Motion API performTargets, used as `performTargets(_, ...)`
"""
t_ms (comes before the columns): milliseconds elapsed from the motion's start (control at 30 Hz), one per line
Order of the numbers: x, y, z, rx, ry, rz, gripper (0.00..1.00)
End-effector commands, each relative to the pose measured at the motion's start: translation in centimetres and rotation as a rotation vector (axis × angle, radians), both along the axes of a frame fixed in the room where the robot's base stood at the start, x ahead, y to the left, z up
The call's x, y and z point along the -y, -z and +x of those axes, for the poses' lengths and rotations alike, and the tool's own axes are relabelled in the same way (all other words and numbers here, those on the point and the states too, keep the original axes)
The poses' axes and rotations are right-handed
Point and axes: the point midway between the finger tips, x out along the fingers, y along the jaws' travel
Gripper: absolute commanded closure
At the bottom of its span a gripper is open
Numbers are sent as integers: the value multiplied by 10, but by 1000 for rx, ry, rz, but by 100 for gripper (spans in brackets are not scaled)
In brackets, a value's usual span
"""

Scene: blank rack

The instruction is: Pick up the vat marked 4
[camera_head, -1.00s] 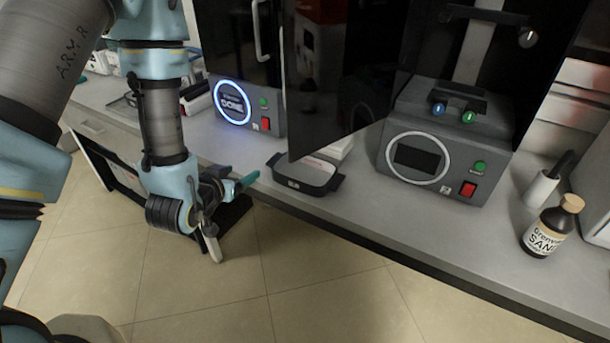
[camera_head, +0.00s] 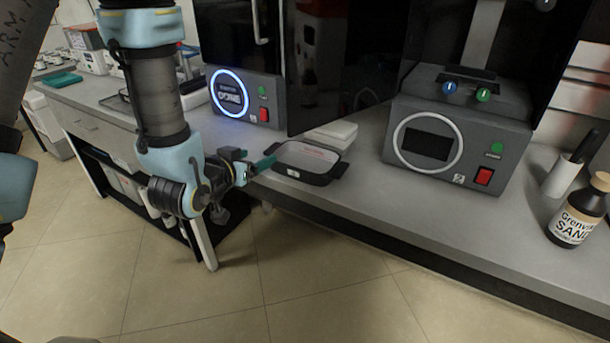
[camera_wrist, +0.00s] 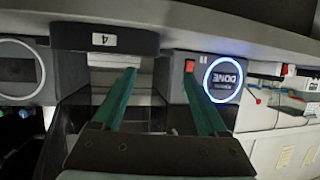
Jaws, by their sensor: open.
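The vat marked 4 is a dark, shallow tray with side handles (camera_head: 303,172), sitting near the counter's front edge in the head view. In the wrist view its front wall with the white "4" label (camera_wrist: 140,39) is at the upper left. My gripper (camera_head: 264,163) is just left of the vat in the head view, with its teal fingers pointing at the vat's left handle. In the wrist view my gripper (camera_wrist: 160,73) has its two teal fingers apart with nothing between them. Whether a finger touches the vat cannot be told.
A machine with a lit ring reading DONE (camera_head: 230,93) stands behind my gripper. A second grey machine (camera_head: 455,140) is right of the vat. A white box (camera_head: 333,133) lies behind the vat. A brown bottle (camera_head: 578,215) stands at the right. A dark door (camera_head: 345,60) hangs behind the vat.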

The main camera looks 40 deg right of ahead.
Motion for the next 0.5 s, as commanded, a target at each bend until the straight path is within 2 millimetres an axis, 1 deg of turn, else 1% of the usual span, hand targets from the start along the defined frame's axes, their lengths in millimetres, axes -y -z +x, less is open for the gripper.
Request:
performTargets(33,1,5,0,1,0,-3,24)
performTargets(100,2,5,1,0,-1,-2,24)
performTargets(133,7,3,3,-1,0,0,24)
performTargets(200,15,6,7,-2,0,1,24)
performTargets(500,33,12,17,-1,-1,2,24)
